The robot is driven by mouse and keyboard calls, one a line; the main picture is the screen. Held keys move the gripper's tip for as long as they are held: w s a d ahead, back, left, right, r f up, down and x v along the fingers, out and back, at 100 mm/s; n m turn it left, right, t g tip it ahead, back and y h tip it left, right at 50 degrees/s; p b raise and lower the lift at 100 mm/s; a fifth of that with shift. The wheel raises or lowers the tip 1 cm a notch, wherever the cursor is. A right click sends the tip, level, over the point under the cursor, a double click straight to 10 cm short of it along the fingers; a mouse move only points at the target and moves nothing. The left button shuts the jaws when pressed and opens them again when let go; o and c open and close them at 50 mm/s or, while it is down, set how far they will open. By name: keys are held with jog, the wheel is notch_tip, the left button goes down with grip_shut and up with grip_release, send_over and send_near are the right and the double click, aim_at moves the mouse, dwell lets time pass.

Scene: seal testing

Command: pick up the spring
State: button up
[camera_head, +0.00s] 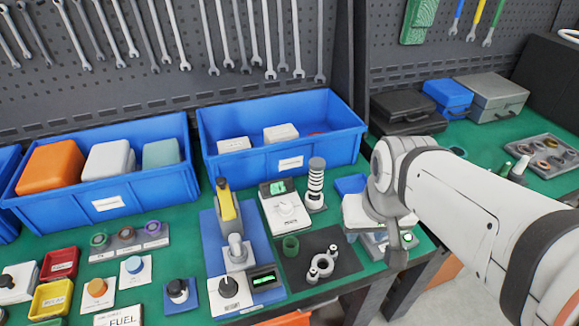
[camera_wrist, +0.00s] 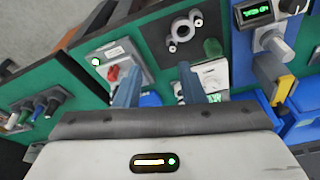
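The spring (camera_head: 316,182) looks like a pale coil on an upright post with a dark cap, standing at the back of the bench beside a white instrument. I cannot make it out surely in the wrist view. My gripper (camera_wrist: 159,85) shows there with its two blue-grey fingers wide apart and nothing seen between them. In the head view my arm comes in from the right, and its wrist end is to the right of the spring, apart from it. The fingers are mostly hidden by the wrist there.
A dark mat with a silver ring clamp (camera_head: 321,267) and a green cylinder (camera_head: 290,246) lies in front of the spring. A blue bin (camera_head: 290,163) stands behind it. A yellow-handled tester (camera_head: 228,205) is to the left. The bench edge is near my wrist.

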jog(key=shift+o, duration=0.3)
jog(key=shift+a, duration=0.1)
jog(key=shift+o, duration=1.4)
jog(key=shift+w+a, duration=0.2)
jog(key=shift+w, duration=0.2)
jog(key=shift+o, duration=1)
jog(key=w+a+f+n+g+p, duration=0.1)
jog(key=w+a+f+n+p, duration=0.2)
jog(key=w, duration=0.4)
jog(key=a+f+n, duration=0.1)
jog(key=a, duration=0.1)
jog(key=shift+a, duration=0.3)
jog(key=n+g+p, duration=0.2)
jog(key=n, duration=0.2)
send_over(291, 242)
jog(key=s, duration=0.1)
notch_tip(291, 242, down, 9)
jog(key=shift+s+a+f+p, duration=0.1)
jog(key=shift+f+p, duration=0.15)
jog(key=shift+f, duration=1.05)
jog(key=shift+s+d+f+p, duration=0.1)
jog(key=shift+f+p, duration=0.1)
jog(key=shift+f, duration=1.15)
jog(key=shift+s+a+f+p, duration=0.1)
jog(key=shift+f+p, duration=0.15)
jog(key=shift+f, duration=1.05)
